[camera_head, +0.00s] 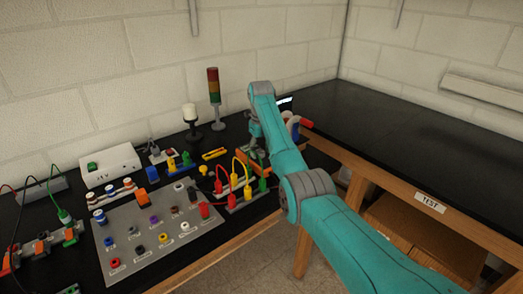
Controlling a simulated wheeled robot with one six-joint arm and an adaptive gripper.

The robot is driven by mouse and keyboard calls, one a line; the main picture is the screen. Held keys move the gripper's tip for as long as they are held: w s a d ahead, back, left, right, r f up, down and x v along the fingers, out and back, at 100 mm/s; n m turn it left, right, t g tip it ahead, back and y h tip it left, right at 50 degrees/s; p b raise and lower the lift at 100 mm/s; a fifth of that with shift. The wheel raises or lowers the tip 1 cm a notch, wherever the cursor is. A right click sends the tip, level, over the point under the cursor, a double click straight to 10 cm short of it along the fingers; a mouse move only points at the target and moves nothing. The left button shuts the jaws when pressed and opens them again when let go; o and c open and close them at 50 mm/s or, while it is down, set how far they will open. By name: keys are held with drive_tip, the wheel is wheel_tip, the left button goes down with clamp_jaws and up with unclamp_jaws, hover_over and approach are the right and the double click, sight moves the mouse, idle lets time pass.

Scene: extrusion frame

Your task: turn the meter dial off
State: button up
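My teal arm reaches over the black bench from the lower right. My gripper (254,154) points down at the bench's right part, close to the yellow and green plugs. Its fingers are small, dark and partly covered by my arm, so I cannot tell whether they are open or touching anything. I cannot make out a meter dial. A small dark device with a lit display (285,102) shows just behind my arm and may be the meter. My arm hides most of it.
A grey panel (128,218) with several coloured knobs and sockets lies at the front left. A white box (110,165), a red-amber-green stack light (214,92) and cabled plugs (233,182) crowd the bench. A bare black table (400,135) labelled TEST stands at right.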

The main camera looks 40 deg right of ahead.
clamp_jaws()
